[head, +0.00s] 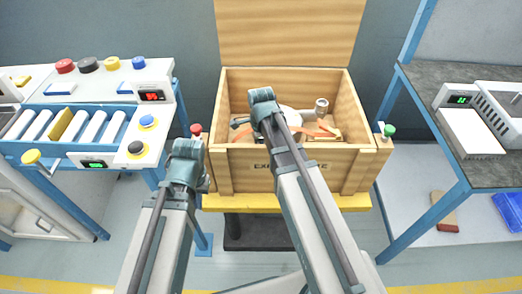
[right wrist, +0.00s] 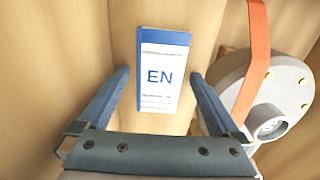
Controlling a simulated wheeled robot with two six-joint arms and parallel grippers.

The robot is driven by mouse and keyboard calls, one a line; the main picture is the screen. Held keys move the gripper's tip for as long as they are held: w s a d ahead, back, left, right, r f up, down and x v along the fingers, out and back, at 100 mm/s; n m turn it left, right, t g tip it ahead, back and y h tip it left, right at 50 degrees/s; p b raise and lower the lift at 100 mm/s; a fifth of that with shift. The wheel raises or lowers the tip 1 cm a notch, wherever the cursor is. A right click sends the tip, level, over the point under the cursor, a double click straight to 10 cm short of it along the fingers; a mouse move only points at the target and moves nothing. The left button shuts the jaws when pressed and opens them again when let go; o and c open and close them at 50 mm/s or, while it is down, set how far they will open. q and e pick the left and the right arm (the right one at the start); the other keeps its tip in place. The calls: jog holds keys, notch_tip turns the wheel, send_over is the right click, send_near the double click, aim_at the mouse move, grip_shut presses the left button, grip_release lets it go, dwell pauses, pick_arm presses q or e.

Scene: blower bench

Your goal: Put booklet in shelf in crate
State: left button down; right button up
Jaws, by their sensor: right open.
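The booklet (right wrist: 163,72), white and blue with "EN" on it, lies flat against a wooden surface in the right wrist view. My right gripper (right wrist: 157,78) is open, with one finger on each side of the booklet and gaps between; I cannot tell how near the tips are in depth. The open wooden crate (head: 288,177) stands in the middle of the head view with its lid up. My right arm reaches over its front wall and hides part of the inside. A shelf cannot be told apart. My left gripper (head: 203,183) is by the crate's front left corner, its fingers unclear.
A grey round blower (right wrist: 268,95) with an orange strap lies in the crate, right of the booklet. A red button (head: 196,130) and a green button (head: 389,131) flank the crate. A roller bench (head: 90,150) stands left, a dark-topped table (head: 435,75) right.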

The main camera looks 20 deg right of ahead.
notch_tip(320, 180, up, 12)
jog(key=p, duration=1.2)
jog(key=shift+r, duration=0.15)
jog(key=shift+r, duration=0.1)
